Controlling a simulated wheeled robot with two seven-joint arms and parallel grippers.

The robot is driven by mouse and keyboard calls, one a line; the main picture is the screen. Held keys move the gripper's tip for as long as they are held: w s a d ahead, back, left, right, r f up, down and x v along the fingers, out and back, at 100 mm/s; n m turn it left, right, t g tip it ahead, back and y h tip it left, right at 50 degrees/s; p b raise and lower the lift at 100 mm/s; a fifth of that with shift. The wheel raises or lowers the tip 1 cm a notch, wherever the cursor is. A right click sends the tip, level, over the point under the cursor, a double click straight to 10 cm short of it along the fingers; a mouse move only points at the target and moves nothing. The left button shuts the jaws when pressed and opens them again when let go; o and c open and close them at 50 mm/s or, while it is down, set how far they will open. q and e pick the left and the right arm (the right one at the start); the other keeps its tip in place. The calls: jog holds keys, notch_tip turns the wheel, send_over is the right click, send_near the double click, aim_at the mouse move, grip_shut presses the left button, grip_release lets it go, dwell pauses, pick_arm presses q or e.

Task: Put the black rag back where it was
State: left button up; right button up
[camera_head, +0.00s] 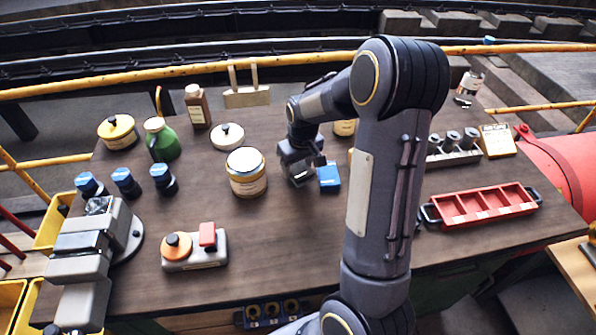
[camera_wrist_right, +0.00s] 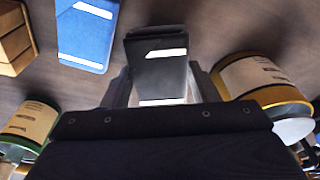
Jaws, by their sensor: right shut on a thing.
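The black rag (camera_wrist_right: 157,48) is a dark folded block with a white label, between the fingers of my right gripper (camera_wrist_right: 152,90) in the wrist view. In the head view my right gripper (camera_head: 301,172) points down at the middle of the workbench, just left of the blue rag (camera_head: 329,178), and mostly hides the black rag. It is shut on the black rag. I cannot tell whether the rag touches the bench. The blue rag (camera_wrist_right: 87,32) also shows beside it in the wrist view.
A labelled cream tin (camera_head: 246,173) stands close left of the right gripper. A green can (camera_head: 161,140) and a brown bottle (camera_head: 197,106) stand farther left. A red tray (camera_head: 487,207) lies at the right. The bench's front middle is clear; my arm covers part of it.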

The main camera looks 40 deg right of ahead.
aim_at(299, 168)
jog(key=shift+f, duration=1.6)
jog(key=shift+f, duration=0.2)
jog(key=o, duration=0.9)
jog(key=shift+r, duration=0.15)
